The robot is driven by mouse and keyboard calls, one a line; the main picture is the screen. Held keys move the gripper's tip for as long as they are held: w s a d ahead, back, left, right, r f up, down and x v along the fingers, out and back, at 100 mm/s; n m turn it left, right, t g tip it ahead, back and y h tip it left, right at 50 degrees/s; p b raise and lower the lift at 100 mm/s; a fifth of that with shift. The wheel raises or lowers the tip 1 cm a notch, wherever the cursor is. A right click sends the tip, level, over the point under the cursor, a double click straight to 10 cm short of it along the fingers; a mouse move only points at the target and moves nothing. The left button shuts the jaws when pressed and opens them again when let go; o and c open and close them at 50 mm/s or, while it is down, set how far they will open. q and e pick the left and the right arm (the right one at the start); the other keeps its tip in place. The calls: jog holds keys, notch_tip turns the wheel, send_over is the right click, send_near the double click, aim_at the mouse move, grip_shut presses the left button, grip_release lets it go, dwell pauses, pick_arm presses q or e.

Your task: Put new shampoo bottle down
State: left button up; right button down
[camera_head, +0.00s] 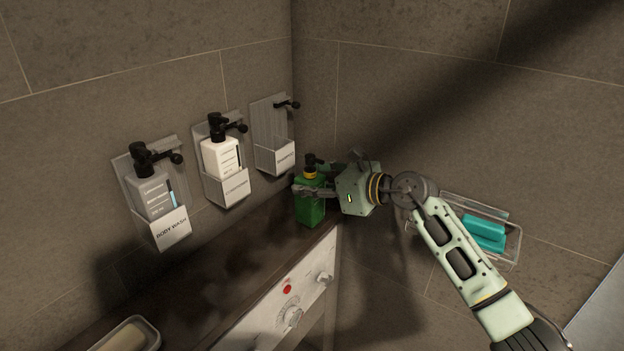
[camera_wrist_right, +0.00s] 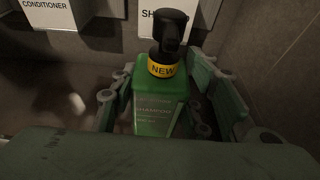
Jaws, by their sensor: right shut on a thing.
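The new shampoo bottle (camera_head: 310,209) is green with a black pump and a yellow collar. In the right wrist view the bottle (camera_wrist_right: 158,112) stands upright between the fingers, its collar reading "NEW". My right gripper (camera_head: 308,190) is shut on its upper body. The bottle is at the far right end of the dark counter (camera_head: 262,240); I cannot tell whether its base touches the surface. The shampoo holder (camera_head: 272,136) on the wall above is empty. My left gripper is not in view.
A body wash bottle (camera_head: 152,194) and a conditioner bottle (camera_head: 221,157) sit in wall holders to the left. A soap dish (camera_head: 124,335) stands at the counter's near left. The middle of the counter is clear.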

jog(key=c, duration=1)
grip_release()
jog(key=shift+r, duration=0.15)
jog(key=b+v, duration=0.3)
jog(key=v, duration=0.9)
